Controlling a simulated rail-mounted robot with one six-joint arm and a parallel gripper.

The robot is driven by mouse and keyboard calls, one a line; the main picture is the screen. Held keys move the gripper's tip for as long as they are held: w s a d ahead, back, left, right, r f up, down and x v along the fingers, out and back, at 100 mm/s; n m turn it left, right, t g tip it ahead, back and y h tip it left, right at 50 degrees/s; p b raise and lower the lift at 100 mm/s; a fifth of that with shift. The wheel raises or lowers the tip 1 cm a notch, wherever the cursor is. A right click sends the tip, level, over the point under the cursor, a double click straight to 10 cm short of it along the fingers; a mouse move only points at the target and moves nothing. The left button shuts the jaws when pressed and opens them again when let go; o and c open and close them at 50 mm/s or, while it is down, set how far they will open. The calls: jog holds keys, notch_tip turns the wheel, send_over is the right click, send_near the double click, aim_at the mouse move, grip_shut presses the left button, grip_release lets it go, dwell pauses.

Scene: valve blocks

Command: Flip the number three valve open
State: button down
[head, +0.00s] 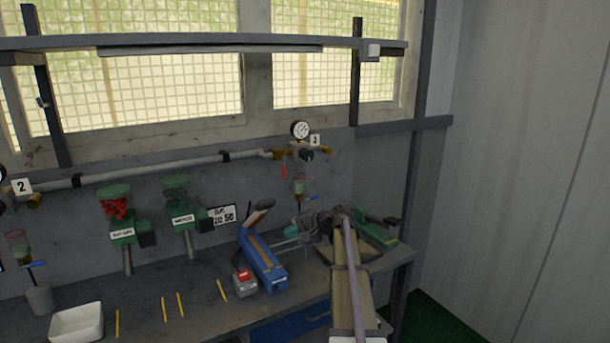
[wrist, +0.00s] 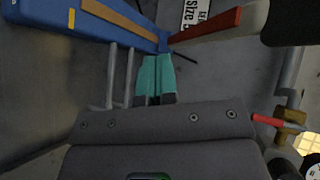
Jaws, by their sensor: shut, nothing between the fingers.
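The number three valve block (head: 306,152) hangs on the back wall at the right end of the pipe, beside its "3" label (head: 314,140) and round gauge (head: 300,129). Its red lever (head: 284,170) points down, across the pipe. In the wrist view the red lever (wrist: 268,121) and a brass fitting (wrist: 290,118) show at the right edge. My gripper (head: 290,231) is below the valve, over the bench, apart from the lever. Its teal fingertips (wrist: 155,66) are together and empty.
A blue tool with a raised handle (head: 264,262) stands on the bench close left of my gripper. A glass bowl (head: 299,185) and blue lever (head: 312,198) hang below the valve. A "2" valve label (head: 22,186) is far left. Wall left of the valve carries green dispensers (head: 180,208).

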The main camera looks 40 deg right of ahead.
jog(key=d+r+m+t, duration=0.2)
jog(key=d+r+t, duration=0.1)
jog(key=d, duration=0.6)
jog(key=d+r+m+t, duration=0.2)
jog(key=d+r+t, duration=0.1)
jog(key=d+r, duration=0.3)
jog(key=w+d, duration=0.1)
jog(key=d, duration=0.1)
jog(key=shift+d+r+t, duration=0.25)
jog(key=shift+d+t, duration=0.1)
jog(key=shift+t, duration=0.05)
jog(key=p+x, duration=0.1)
jog(key=x, duration=0.9)
jog(key=shift+d+p, duration=0.1)
jog(key=shift+p, duration=0.25)
jog(key=a, duration=0.1)
jog(key=w+a, duration=0.1)
jog(key=a, duration=0.1)
jog(key=shift+w+a+r+p, duration=0.25)
jog(key=shift+a+r+p, duration=0.1)
jog(key=shift+a, duration=0.05)
jog(key=shift+m+h, duration=0.3)
jog(key=shift+f+b, duration=0.1)
jog(key=shift+b, duration=0.2)
